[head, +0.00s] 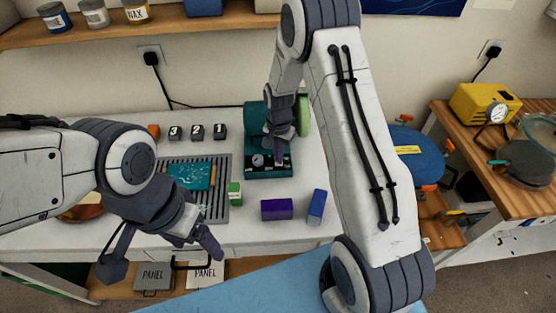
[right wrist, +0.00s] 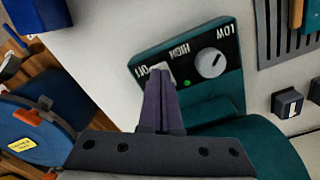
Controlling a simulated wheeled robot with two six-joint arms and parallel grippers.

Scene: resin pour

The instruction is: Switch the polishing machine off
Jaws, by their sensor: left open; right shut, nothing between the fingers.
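The teal polishing machine (head: 256,120) with a green wheel (head: 303,115) stands at the back of the white table. Its front panel (right wrist: 226,45) shows a round dial (right wrist: 210,63), a small lit green light (right wrist: 187,82) and the words OFF, HIGH and LOW. My right gripper (head: 281,158) is shut and empty. In the right wrist view its fingertips (right wrist: 158,78) are at a pale switch (right wrist: 163,67) beside OFF and partly cover it; I cannot tell whether they touch. My left gripper (head: 165,248) is open and empty over the table's front edge.
A grey slatted rack (head: 222,205) with a teal board (head: 190,176) lies left of the machine. A purple block (head: 277,209), a blue block (head: 317,206) and a green-and-white block (head: 235,193) sit in front. A yellow compressor (head: 484,103) stands on the right bench.

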